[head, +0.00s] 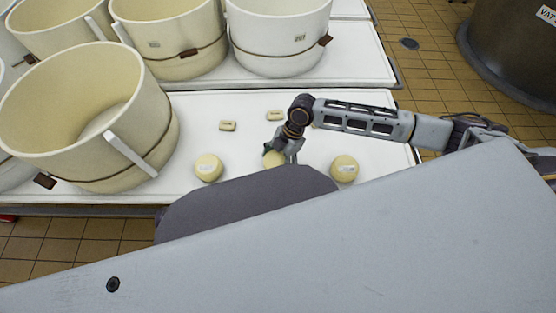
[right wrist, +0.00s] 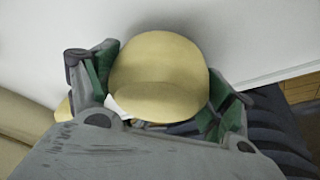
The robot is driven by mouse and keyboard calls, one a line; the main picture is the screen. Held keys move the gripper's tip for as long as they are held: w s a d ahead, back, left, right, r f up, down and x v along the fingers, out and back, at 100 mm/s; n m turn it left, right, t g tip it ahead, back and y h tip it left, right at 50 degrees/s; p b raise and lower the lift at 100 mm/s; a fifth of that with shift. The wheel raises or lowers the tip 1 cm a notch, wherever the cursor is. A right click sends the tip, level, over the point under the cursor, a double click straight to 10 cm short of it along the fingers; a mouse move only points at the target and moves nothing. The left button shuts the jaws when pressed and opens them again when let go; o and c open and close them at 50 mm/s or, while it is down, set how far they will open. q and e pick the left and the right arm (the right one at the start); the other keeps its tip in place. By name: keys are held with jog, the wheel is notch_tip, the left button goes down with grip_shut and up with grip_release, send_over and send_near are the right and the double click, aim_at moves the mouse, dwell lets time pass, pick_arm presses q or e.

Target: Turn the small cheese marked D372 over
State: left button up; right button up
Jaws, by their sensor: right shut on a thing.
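My right gripper (head: 277,153) is shut on a small round pale-yellow cheese (head: 270,160) at the middle of the near white table. In the right wrist view the cheese (right wrist: 160,70) sits between the green-padded fingers (right wrist: 165,95), close to a white surface; I cannot tell whether it touches it. No D372 mark can be read on it. Two similar small cheeses stand on the table, one to the left (head: 208,167) and one to the right (head: 344,169); their pale labels are too small to read. My left gripper is not in view.
Two small labelled blocks lie behind the cheeses, one on the left (head: 227,126) and one on the right (head: 275,115). A large cream mould (head: 60,120) stands at the left of the white table (head: 385,185). Several more moulds stand behind. A dark vat (head: 515,50) is at far right.

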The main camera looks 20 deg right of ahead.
jog(key=shift+f, duration=0.5)
dwell(0.8)
jog(key=o, duration=1.3)
jog(key=shift+c, duration=0.2)
jog(key=v, duration=1.2)
jog(key=shift+a, duration=0.1)
